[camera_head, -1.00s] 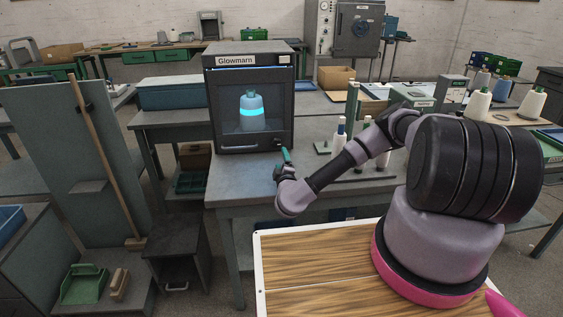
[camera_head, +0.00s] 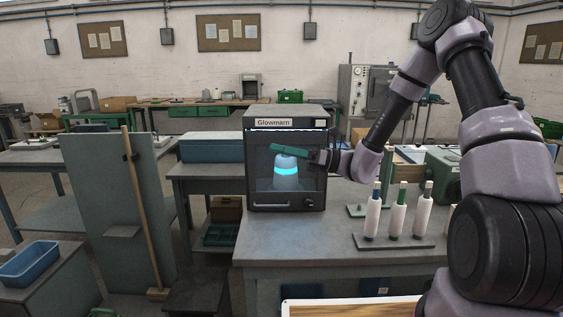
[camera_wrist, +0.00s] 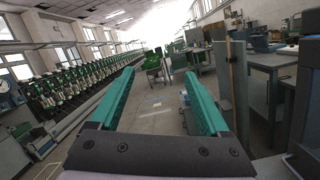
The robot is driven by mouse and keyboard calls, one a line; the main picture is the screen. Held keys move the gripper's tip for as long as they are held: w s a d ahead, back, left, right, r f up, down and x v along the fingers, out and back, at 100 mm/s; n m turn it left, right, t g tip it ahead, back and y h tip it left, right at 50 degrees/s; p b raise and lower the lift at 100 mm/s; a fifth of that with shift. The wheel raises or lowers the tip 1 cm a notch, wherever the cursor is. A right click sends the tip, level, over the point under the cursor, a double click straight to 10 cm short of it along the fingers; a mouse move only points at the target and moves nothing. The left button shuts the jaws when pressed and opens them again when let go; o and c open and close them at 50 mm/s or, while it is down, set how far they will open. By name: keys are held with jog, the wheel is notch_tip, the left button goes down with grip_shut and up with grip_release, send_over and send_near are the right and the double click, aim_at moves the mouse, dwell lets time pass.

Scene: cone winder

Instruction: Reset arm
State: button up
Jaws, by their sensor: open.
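My gripper (camera_head: 274,149) is open and empty. It is raised in front of the dark Glowmarn box (camera_head: 287,112), its teal fingers pointing left across the box's window. In the wrist view the two teal fingers (camera_wrist: 160,75) are spread apart with nothing between them, and the aisle shows beyond. Inside the box stands a grey-blue cone (camera_head: 286,183) with a glowing blue band. Its upper part is partly covered by my gripper. The box's front looks closed. I cannot tell the exact gap between my gripper and the box.
A rack (camera_head: 395,242) with several white spools stands right of the box on the grey table (camera_head: 300,245). A panel (camera_head: 95,220) with a leaning wooden pole (camera_head: 138,200) is at the left. In the wrist view a long winding machine (camera_wrist: 60,90) lines the aisle's left.

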jog(key=s+d+r+n+g+h, duration=0.35)
jog(key=s+d+n+h, duration=0.35)
jog(key=s+n+h, duration=0.4)
jog(key=s+d+r+n+t+h, duration=0.3)
jog(key=s+d+r+t, duration=0.1)
jog(key=d, duration=0.5)
jog(key=s+d+r+n+t+h, duration=0.4)
jog(key=d+r+t, duration=0.2)
jog(key=d, duration=0.3)
jog(key=shift+r, duration=0.85)
